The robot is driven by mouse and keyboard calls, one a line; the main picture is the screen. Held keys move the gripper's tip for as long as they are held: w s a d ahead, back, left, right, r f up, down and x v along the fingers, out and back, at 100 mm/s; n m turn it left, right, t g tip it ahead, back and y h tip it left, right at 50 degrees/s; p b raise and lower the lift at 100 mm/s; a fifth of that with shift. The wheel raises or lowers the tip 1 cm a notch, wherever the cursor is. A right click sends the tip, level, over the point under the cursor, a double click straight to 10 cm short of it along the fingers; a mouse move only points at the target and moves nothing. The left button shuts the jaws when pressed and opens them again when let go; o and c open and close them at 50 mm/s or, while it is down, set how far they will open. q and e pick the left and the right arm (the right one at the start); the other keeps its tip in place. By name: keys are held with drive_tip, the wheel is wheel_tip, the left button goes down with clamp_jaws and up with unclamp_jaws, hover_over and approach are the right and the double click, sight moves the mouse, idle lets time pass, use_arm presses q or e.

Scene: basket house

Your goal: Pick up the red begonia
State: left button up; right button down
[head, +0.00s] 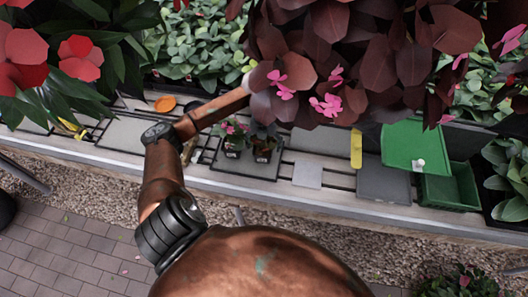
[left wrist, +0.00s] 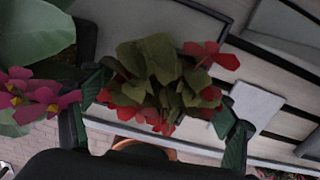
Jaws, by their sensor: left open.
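The red begonia, with small red flowers and olive-green leaves, fills the middle of the left wrist view (left wrist: 160,75). In the head view the begonia appears to be the dark-leaved potted plant (head: 263,146) on the bench, next to a pink-flowered pot (head: 232,138). My left gripper (left wrist: 158,103) is open, its green-padded fingers on either side of the begonia's leaves and flowers. Whether they touch it I cannot tell. My right gripper is not in view.
Dark red foliage (head: 380,55) hangs over the bench. Pink flowers with yellow centres (left wrist: 35,95) crowd my left finger's side. A grey square tile (head: 307,174) and a green box (head: 450,187) stand to the right.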

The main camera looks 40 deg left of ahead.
sight(263, 149)
use_arm(q)
drive_tip(key=f, duration=0.4)
drive_tip(key=shift+s, duration=0.2)
drive_tip(key=c, duration=1.5)
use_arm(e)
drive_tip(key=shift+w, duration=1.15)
use_arm(q)
drive_tip(key=shift+r, duration=0.15)
